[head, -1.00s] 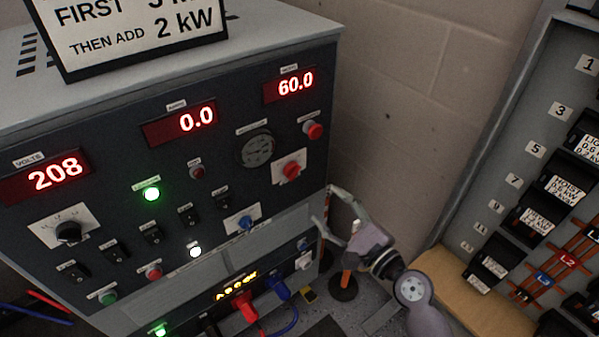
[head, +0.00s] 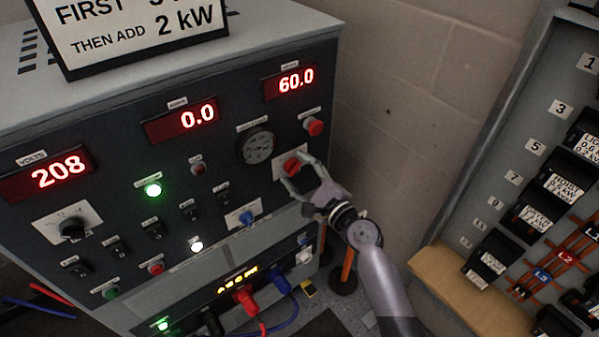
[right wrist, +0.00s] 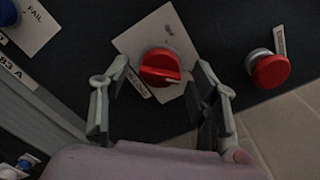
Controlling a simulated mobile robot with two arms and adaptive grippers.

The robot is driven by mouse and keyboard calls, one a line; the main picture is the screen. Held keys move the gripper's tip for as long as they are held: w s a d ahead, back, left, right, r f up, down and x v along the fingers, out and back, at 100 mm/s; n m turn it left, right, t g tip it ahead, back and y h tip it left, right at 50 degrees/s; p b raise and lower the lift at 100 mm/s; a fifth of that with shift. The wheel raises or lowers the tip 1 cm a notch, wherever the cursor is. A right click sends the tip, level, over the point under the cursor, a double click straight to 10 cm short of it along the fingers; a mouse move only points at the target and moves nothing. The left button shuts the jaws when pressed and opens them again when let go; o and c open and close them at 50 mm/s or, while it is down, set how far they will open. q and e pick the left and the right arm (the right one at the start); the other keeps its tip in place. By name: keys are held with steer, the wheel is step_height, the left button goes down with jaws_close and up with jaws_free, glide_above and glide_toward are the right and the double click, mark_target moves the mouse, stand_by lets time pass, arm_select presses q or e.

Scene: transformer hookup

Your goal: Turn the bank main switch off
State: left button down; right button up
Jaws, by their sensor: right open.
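A red rotary switch (head: 291,167) on a white plate sits at the right of the dark load bank panel (head: 120,200); its label is too small to read in the head view. In the right wrist view the red knob (right wrist: 160,67) lies ahead, between the fingertips. My right gripper (head: 297,173) is open, its fingers on either side of the knob. In the right wrist view the open fingers (right wrist: 158,85) show a gap to the knob on both sides. I cannot tell how close the fingertips are to the panel. My left gripper is not in view.
A red mushroom button (head: 314,127) sits just above and right of the switch. A blue knob (head: 246,217) is to its lower left. Displays read 208, 0.0 and 60.0. A breaker panel (head: 540,180) stands at the right. Cables (head: 275,322) hang from the lower unit.

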steer(key=c, duration=1.2)
steer(key=shift+o, duration=0.2)
steer(key=shift+n, duration=0.4)
steer(key=n+b, duration=0.1)
steer(key=n, duration=0.1)
steer(key=shift+f+n, duration=0.1)
steer(key=shift+n, duration=0.2)
steer(key=n+b, duration=0.1)
steer(key=n, duration=0.4)
steer(key=shift+n, duration=0.3)
steer(key=n, duration=0.4)
steer(key=shift+b, duration=0.3)
steer(key=shift+n, duration=2.5)
